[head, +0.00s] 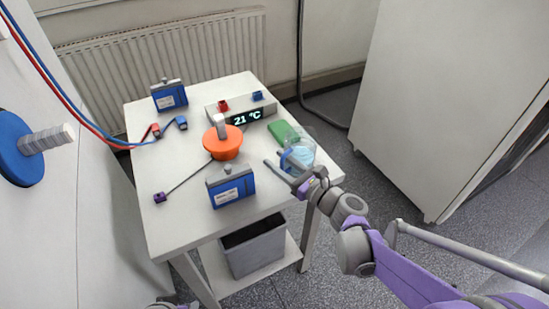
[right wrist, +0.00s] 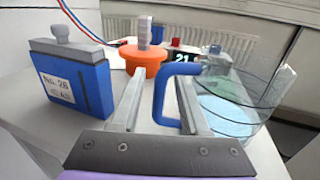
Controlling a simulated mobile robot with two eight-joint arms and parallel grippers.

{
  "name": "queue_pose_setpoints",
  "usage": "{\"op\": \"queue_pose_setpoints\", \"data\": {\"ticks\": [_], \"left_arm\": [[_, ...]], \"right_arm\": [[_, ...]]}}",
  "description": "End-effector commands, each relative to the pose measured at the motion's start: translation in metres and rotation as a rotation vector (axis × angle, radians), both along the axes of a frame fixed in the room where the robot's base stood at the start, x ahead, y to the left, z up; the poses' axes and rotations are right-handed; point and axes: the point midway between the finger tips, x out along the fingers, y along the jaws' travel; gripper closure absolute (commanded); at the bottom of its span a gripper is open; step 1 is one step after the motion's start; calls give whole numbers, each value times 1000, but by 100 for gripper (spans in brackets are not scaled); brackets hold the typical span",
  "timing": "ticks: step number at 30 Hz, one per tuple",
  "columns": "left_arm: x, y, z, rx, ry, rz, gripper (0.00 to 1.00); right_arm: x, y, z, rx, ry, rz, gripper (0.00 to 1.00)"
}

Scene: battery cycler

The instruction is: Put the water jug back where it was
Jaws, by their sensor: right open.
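The water jug (head: 303,150) is clear, with a blue handle and pale blue water in it. It stands upright at the right edge of the white table, just in front of a green pad (head: 281,131). It also shows at the right of the right wrist view (right wrist: 235,100). My right gripper (head: 276,170) is open at the jug's handle side. In the right wrist view, the upright bar of the blue handle (right wrist: 160,95) lies between the two fingers, apart from the left one; the right finger appears inside the handle's loop.
A blue battery (head: 231,187) stands left of my right gripper, another (head: 169,96) at the back left. An orange round object (head: 223,147) and a display box reading 21 °C (head: 243,117) are mid-table. A grey bin (head: 254,248) sits below. The front-left tabletop is mostly clear.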

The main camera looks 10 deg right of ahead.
Motion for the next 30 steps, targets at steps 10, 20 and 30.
{"op": "queue_pose_setpoints", "data": {"ticks": [10, 20, 30], "left_arm": [[0, 0, 7, 0, -2, 0, 50], [-1, 0, 8, 0, -3, 0, 50], [-1, 0, 8, 0, -3, 0, 50]], "right_arm": [[-60, -46, 0, -2, 0, -5, 54], [-83, -62, -1, -1, 0, -1, 54], [-119, -24, -33, -468, -60, 146, 54]]}}
